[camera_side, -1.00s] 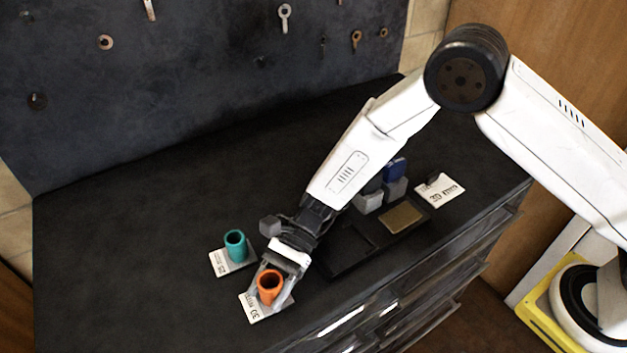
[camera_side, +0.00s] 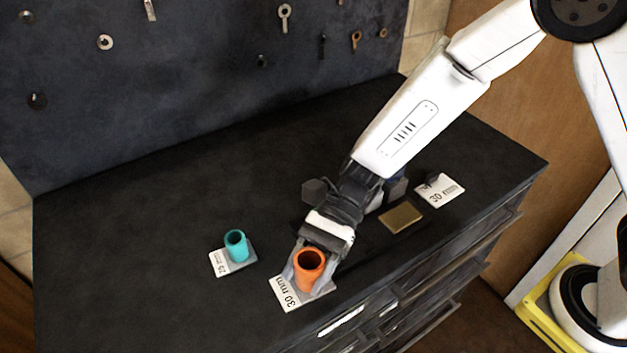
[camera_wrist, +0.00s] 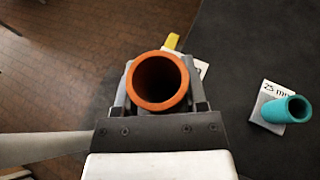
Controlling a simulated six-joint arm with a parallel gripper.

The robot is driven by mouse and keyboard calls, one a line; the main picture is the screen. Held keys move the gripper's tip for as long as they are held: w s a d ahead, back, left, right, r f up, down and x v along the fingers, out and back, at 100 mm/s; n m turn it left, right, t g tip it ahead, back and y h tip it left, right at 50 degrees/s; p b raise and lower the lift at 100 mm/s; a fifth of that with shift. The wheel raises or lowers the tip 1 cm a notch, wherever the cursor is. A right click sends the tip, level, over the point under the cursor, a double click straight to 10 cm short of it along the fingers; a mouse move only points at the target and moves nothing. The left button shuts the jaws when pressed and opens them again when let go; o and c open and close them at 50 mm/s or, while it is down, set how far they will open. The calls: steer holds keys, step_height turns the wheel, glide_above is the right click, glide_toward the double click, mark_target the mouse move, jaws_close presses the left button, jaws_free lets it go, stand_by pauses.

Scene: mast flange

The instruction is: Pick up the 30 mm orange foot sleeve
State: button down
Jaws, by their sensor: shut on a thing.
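The orange sleeve (camera_side: 308,270) stands upright with its open top showing, at the front of the dark bench in the side view. A white card marked 30 mm (camera_side: 286,294) shows at its foot. My gripper (camera_side: 312,262) is shut on the sleeve, with a finger on either side. In the wrist view the sleeve's round rim (camera_wrist: 158,107) sits between my fingers (camera_wrist: 159,92); part of the card shows behind it. The sleeve and card look raised from the bench, but the gap is hard to judge.
A teal sleeve (camera_side: 236,245) stands on a 25 mm card (camera_side: 219,263) to the left. Behind my gripper are a brass-coloured plate (camera_side: 402,217) and another 30 mm card (camera_side: 447,190). Left of them, the bench (camera_side: 130,250) is clear.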

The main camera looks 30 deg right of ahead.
steer(key=s+d+r, duration=0.3)
steer(key=s+d, duration=0.1)
steer(key=s, duration=0.1)
steer(key=shift+s+d, duration=0.2)
steer(key=shift+s, duration=0.1)
steer(key=shift+r, duration=0.1)
stand_by(0.4)
